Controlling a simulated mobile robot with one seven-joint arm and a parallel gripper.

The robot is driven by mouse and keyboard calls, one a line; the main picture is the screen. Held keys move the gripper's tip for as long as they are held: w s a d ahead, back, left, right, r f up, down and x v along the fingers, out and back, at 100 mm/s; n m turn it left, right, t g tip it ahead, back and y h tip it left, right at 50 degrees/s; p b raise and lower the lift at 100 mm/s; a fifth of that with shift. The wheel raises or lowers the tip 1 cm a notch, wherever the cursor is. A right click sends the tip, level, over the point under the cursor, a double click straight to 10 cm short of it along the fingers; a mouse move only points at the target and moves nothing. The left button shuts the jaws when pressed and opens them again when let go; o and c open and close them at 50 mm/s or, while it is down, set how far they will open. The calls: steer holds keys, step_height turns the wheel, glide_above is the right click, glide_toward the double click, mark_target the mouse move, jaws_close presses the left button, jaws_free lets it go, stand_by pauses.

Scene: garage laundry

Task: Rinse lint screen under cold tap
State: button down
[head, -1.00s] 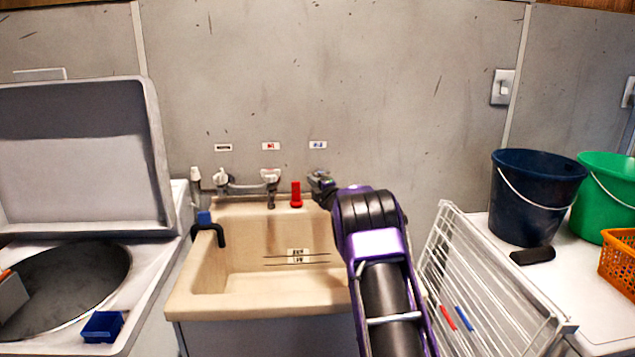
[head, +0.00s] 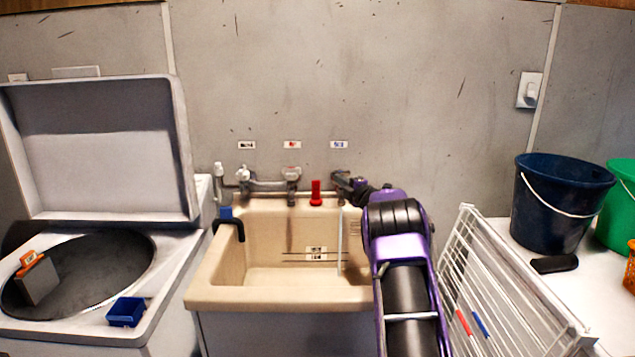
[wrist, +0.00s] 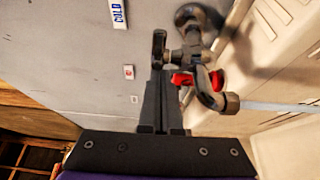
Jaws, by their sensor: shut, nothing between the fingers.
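The cold tap (head: 341,178) is at the right of the wall pipes above the beige sink (head: 205,294). The wrist view shows its grey spout (wrist: 212,98) beside a blue COLD label (wrist: 118,14). A thin pale water stream (head: 339,240) falls from it into the sink; it also shows in the wrist view (wrist: 280,106). My gripper (wrist: 160,72) is shut and empty, its tips at the tap's handle; contact is unclear. A grey block-like piece with an orange handle (head: 36,280), possibly the lint screen, stands in the open washer's tub at left.
A red upright piece (head: 316,192) stands on the sink's back ledge. A black hook-shaped piece with a blue top (head: 230,224) is on the left rim. A white wire rack (head: 500,285) leans right of my arm. A blue box (head: 126,312) sits on the washer.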

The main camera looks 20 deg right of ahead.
steer(key=shift+d+n+y, duration=0.25)
steer(key=shift+n+y, duration=0.15)
steer(key=shift+y, duration=0.2)
steer(key=shift+s+d+f+n+y, duration=0.1)
steer(key=shift+f+n+y, duration=0.1)
steer(key=shift+n+y, duration=0.1)
steer(key=shift+s+d+r+b, duration=0.1)
steer(key=shift+d+r+b, duration=0.05)
steer(key=shift+d+b, duration=0.4)
steer(key=shift+a, duration=0.1)
